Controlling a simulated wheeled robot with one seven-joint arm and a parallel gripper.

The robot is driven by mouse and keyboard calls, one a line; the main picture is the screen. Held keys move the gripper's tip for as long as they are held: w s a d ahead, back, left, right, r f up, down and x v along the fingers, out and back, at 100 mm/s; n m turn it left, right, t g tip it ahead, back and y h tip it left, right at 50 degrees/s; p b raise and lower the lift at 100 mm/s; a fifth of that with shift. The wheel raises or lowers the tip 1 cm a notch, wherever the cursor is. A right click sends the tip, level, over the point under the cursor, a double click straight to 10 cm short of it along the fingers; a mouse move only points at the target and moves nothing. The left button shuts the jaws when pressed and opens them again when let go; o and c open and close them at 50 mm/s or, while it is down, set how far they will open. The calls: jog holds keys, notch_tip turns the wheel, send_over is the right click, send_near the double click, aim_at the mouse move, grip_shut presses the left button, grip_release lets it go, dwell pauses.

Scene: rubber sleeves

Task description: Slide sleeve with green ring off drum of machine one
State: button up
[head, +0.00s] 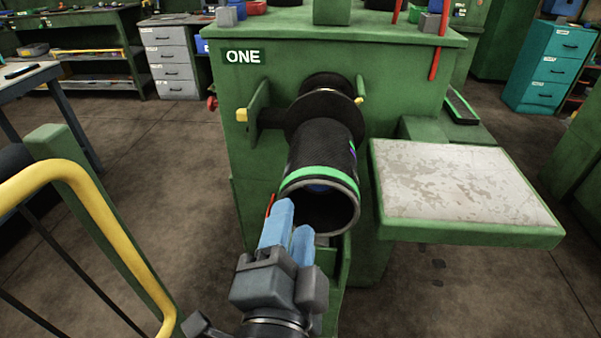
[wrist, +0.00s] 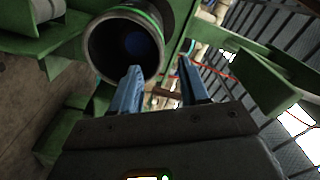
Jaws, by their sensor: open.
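The sleeve (head: 322,150) is a black rubber tube with a green ring (head: 318,178) near its front end. It is on the drum of the green machine (head: 222,80) marked ONE, and its open end faces me. The drum is mostly hidden inside; a blue round part shows within the opening. My gripper (head: 293,220), with blue fingers, is open and empty at the sleeve's lower front edge. In the wrist view, the fingers (wrist: 160,70) appear on either side of the rim of the sleeve (wrist: 94,52). I cannot tell whether they touch it.
A dark round flange (head: 325,104) stands behind the sleeve. A worn metal-topped side table (head: 450,185) is close on the right. A yellow handrail (head: 100,210) is at the left. Drawers and benches stand further back. The floor between is clear.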

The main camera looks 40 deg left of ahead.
aim_at(301, 176)
jog(key=shift+b+x, duration=0.95)
jog(key=shift+x, duration=4.05)
jog(key=shift+c, duration=0.3)
jog(key=shift+d, duration=0.1)
jog(key=c, duration=0.7)
grip_shut()
jog(key=shift+w+f, duration=0.1)
jog(key=shift+f, duration=0.05)
